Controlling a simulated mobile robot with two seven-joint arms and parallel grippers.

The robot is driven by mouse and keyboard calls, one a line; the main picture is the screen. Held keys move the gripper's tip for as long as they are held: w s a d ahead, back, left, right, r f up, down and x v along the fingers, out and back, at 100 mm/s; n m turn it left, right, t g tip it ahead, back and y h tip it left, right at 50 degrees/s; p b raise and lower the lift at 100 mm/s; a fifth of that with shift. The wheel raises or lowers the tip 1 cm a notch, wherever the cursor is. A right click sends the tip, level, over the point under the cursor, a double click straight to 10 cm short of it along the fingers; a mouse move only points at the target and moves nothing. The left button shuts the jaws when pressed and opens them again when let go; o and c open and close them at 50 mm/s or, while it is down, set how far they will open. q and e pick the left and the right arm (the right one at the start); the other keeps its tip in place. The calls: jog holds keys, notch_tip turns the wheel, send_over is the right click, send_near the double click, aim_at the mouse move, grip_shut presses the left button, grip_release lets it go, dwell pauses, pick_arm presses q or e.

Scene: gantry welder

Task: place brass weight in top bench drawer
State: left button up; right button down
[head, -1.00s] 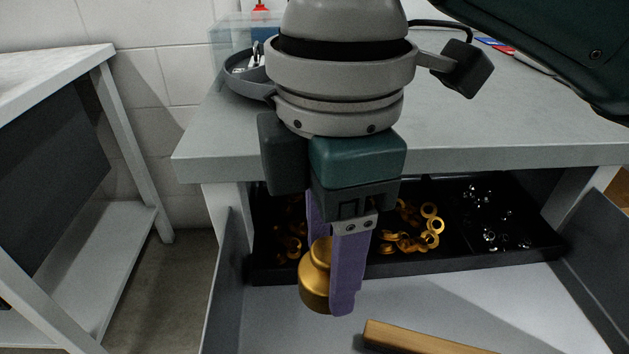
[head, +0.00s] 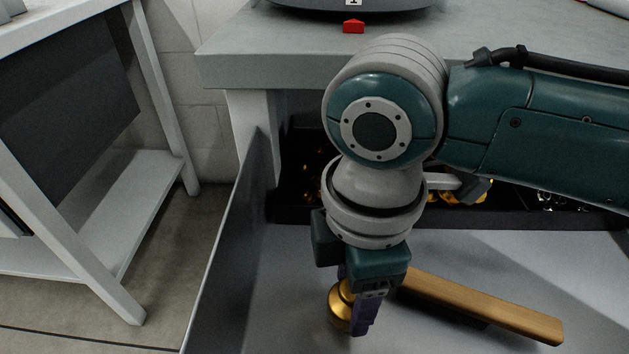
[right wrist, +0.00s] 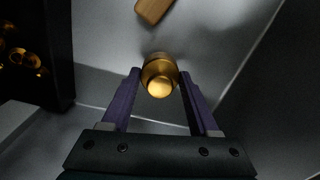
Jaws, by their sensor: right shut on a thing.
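The brass weight (head: 339,307) is a golden, rounded piece with a narrower top. My right gripper (head: 358,318) points down and is shut on it, with purple fingers on either side. The weight (right wrist: 159,76) shows between the fingers in the right wrist view. The pulled-out bench drawer (head: 450,245) is grey inside, and the weight is low over its floor, near the left wall. I cannot tell whether it touches the floor. My right arm hides part of the drawer. My left gripper is not in view.
A wooden-handled brush or bar (head: 490,308) lies on the drawer floor right of the weight. A black tray (head: 520,205) with brass rings and small shiny parts is at the drawer's back. The bench top (head: 285,40) overhangs behind. Another bench (head: 120,215) stands left.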

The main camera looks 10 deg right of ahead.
jog(key=shift+f, duration=0.45)
jog(key=shift+f, duration=0.15)
jog(key=shift+c, duration=0.7)
grip_release()
notch_tip(320, 180, up, 11)
jog(key=p, duration=0.5)
jog(key=shift+r, duration=0.65)
